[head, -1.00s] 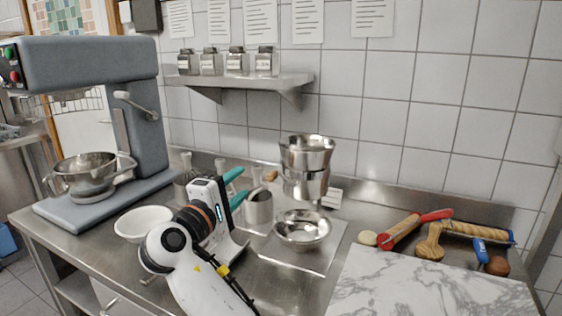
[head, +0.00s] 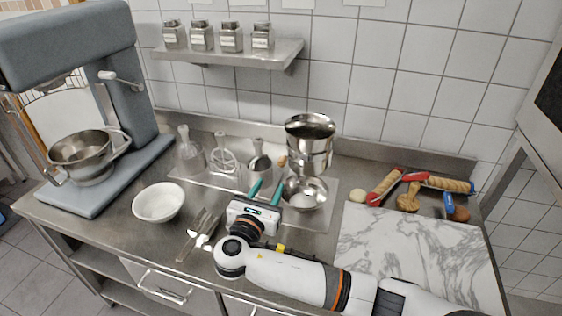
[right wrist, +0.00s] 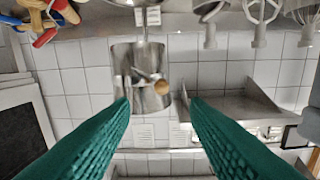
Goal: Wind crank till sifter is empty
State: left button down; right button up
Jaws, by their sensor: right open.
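The metal sifter (head: 311,135) stands upright above a shiny metal bowl (head: 318,203). Its crank has a round wooden knob (head: 281,160) on the left side in the head view. The right wrist view is upside down and shows the sifter (right wrist: 126,62) with the crank knob (right wrist: 161,88) in front of it. My right gripper (head: 266,190) is open and empty, in front of the sifter, and its teal fingers (right wrist: 157,103) point toward the knob without touching it. The sifter's contents are hidden. A pale patch shows in the bowl. My left gripper is out of view.
A white bowl (head: 158,203) and flat utensils (head: 201,233) lie left of my right gripper. A marble board (head: 415,255) and rolling pins (head: 447,184) are on the right. A grey mixer (head: 75,50) stands far left.

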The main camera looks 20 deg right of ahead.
aim_at(281, 165)
jog(key=p+x, duration=0.2)
jog(key=x, duration=0.6)
jog(key=shift+a, duration=0.15)
jog(key=shift+w+d, duration=0.4)
jog(key=shift+w, duration=0.15)
grip_shut()
